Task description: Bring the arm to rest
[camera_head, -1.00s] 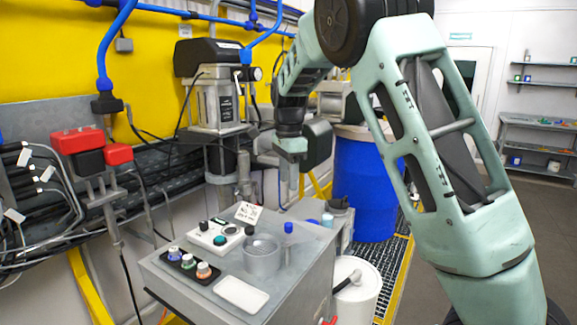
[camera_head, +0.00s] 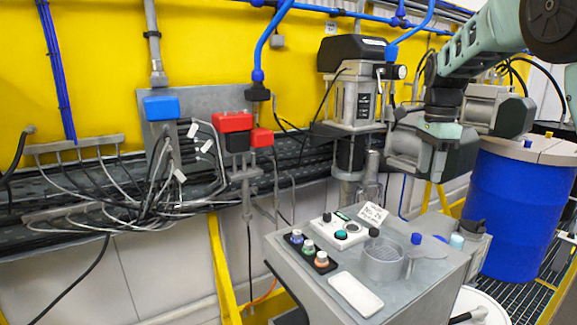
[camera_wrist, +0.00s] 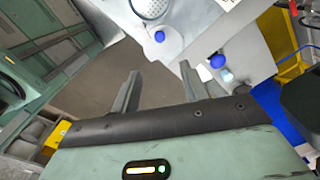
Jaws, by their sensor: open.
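My arm reaches in from the upper right in the head view. My gripper (camera_wrist: 158,90) shows in the wrist view with its two fingers apart and nothing between them. In the head view the gripper is hard to make out against the grey machinery behind it. In the wrist view it is near the grey cabinet top (camera_head: 310,262), which carries a round perforated metal cup (camera_head: 382,262) and a blue-capped item (camera_head: 416,239). I see no contact between the fingers and these things.
A white tray (camera_head: 355,295), a rack of small vials (camera_head: 310,250) and a button box (camera_head: 338,231) stand on the cabinet. A blue drum (camera_head: 520,215) is at right. An agitator motor (camera_head: 357,95), red connectors (camera_head: 233,122) and cables line the yellow wall.

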